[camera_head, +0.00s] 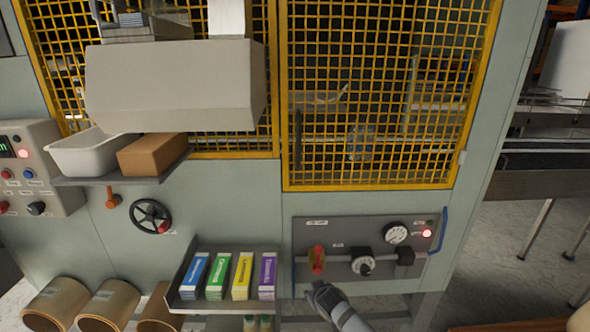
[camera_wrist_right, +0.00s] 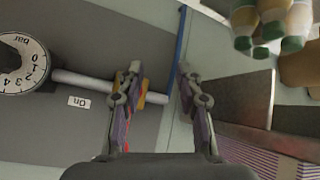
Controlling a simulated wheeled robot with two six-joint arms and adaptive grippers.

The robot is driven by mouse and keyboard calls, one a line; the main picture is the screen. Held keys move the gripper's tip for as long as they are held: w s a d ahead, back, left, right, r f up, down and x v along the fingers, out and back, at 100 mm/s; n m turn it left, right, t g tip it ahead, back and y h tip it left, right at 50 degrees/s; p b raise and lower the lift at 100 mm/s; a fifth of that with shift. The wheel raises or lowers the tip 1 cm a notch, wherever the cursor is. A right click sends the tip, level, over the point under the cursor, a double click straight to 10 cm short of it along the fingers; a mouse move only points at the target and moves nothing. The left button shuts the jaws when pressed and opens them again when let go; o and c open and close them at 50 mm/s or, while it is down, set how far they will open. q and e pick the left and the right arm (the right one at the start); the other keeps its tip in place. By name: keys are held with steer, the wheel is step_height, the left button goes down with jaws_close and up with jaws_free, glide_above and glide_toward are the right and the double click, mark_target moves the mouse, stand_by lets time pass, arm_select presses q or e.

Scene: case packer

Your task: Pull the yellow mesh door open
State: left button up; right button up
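The yellow mesh door (camera_head: 388,187) is at the upper right of the machine front in the head view, and it looks closed in its frame. A dark upright bar, perhaps its handle, shows near its left edge (camera_head: 298,135). My right gripper (camera_head: 318,286) is low in front of the machine, below the door and just below a red and yellow valve handle (camera_head: 317,260). In the right wrist view my right gripper (camera_wrist_right: 160,80) has its fingers apart. My left gripper is not in view.
A grey panel (camera_head: 340,229) with a gauge (camera_head: 396,233), a knob and a lit red lamp sits below the door. A shelf of coloured cartons (camera_head: 240,277) is left of my gripper. A large grey housing (camera_head: 175,85) and a handwheel (camera_head: 150,215) are further left.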

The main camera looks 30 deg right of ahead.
steer(key=w+r+m+t+h, duration=0.1)
steer(key=w+r+t, duration=0.15)
steer(key=r, duration=1.05)
steer(key=w+r+t, duration=0.2)
steer(key=w+r, duration=0.2)
steer(key=r, duration=0.8)
steer(key=m+t+h, duration=0.2)
steer(key=t, duration=0.2)
glide_toward(299, 143)
steer(key=p+x, duration=0.4)
steer(key=x, duration=0.6)
steer(key=shift+w+r+p, duration=0.1)
steer(key=shift+w+p, duration=0.1)
steer(key=shift+p, duration=0.15)
steer(key=shift+w+d+n, duration=0.15)
steer(key=shift+w+n, duration=0.1)
steer(key=shift+n, duration=0.05)
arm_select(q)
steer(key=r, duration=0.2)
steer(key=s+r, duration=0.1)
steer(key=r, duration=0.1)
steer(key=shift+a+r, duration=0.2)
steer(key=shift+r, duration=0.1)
arm_select(e)
jaws_close()
